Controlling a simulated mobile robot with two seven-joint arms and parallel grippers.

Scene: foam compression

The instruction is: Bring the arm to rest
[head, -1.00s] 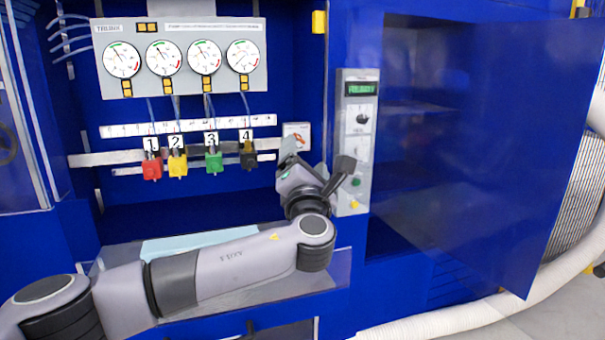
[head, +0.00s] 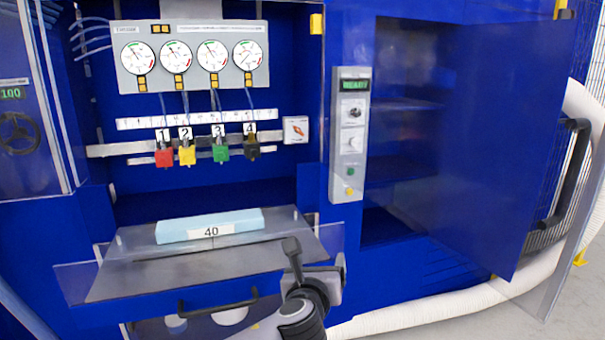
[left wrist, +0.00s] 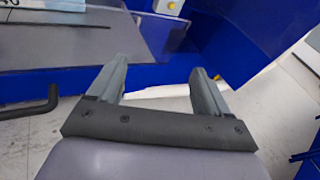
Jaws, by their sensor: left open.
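My left gripper (head: 316,262) is low in the middle of the head view, in front of the shelf's right end. It is open and empty; its two fingers stand apart in the left wrist view (left wrist: 158,70) with nothing between them. It touches nothing that I can see. My left arm is mostly below the picture's edge. My right gripper is not in view.
A pale blue foam block (head: 210,224) labelled 40 lies on the grey shelf (head: 140,282). A black drawer handle (head: 218,306) is left of my gripper. The control panel (head: 350,135) and open cabinet door (head: 510,150) stand behind and right.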

